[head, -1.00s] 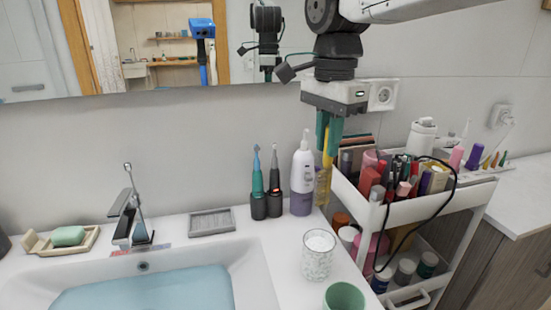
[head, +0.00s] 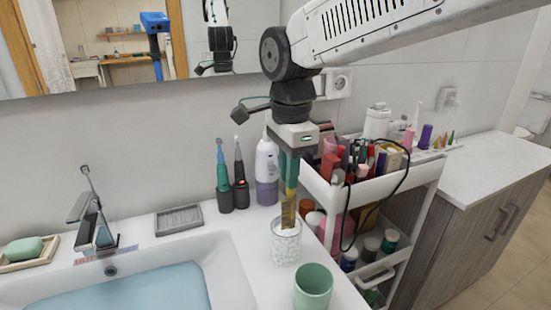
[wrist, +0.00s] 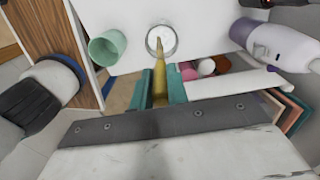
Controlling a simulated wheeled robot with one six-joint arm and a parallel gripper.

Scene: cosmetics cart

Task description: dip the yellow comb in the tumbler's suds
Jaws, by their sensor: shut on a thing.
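My gripper (head: 290,180) points down with its teal fingers shut on the yellow comb (head: 289,212). The comb hangs upright below the fingers. The comb's lower end overlaps the tumbler's mouth in the head view. In the wrist view the comb (wrist: 159,80) reaches from between the fingers (wrist: 161,92) to the mouth of the tumbler (wrist: 161,32), where white suds show. I cannot tell whether the comb's tip touches the suds.
A green cup (head: 313,288) stands close in front of the tumbler. A white and purple bottle (head: 267,172) and two electric toothbrushes (head: 231,190) stand behind. The loaded cart (head: 375,190) is close on the right. The sink (head: 225,268) lies left.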

